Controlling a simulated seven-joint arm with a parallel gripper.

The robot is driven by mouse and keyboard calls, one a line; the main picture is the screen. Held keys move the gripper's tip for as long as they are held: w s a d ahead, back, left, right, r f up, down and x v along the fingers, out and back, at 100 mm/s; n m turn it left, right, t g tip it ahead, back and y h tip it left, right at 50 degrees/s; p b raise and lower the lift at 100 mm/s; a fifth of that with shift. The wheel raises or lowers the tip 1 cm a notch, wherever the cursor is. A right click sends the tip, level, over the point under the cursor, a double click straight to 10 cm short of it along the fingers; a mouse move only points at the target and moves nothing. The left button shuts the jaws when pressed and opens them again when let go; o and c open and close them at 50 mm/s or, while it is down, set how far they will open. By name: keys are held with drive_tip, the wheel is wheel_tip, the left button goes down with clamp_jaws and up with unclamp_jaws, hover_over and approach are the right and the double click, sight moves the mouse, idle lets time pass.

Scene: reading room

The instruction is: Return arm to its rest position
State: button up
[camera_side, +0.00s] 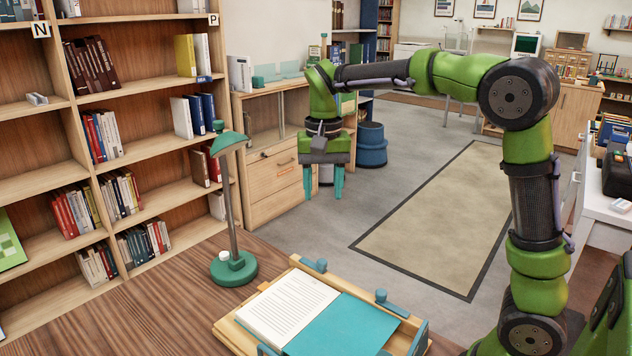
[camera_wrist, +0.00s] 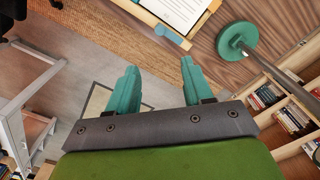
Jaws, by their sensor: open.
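My green arm reaches across the upper part of the side view. My gripper (camera_side: 324,183) hangs from its left end with teal fingers pointing down. The fingers are apart with nothing between them. In the wrist view my gripper (camera_wrist: 160,85) also shows two separate, empty teal fingers. It is in the air, well above and behind the wooden reading table (camera_side: 165,311), touching nothing that I can see.
On the table stand a teal desk lamp (camera_side: 233,268) and a wooden cradle (camera_side: 234,334) holding an open book (camera_side: 289,306). Bookshelves (camera_side: 142,157) line the left. A wooden cabinet (camera_side: 272,186) and blue bin (camera_side: 372,146) stand behind my gripper. Open floor lies right of it.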

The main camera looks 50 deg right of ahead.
drive_tip(key=shift+w, duration=0.1)
drive_tip(key=s+a+n+t+y, duration=0.1)
drive_tip(key=s+a+n+t, duration=0.1)
drive_tip(key=s, duration=0.6)
drive_tip(key=s+a+f+n+t+y, duration=0.1)
drive_tip(key=s+a+n+t, duration=0.2)
drive_tip(key=s, duration=0.5)
drive_tip(key=shift+s+a+t, duration=0.4)
drive_tip(key=shift+a+t, duration=0.3)
drive_tip(key=shift+t, duration=0.4)
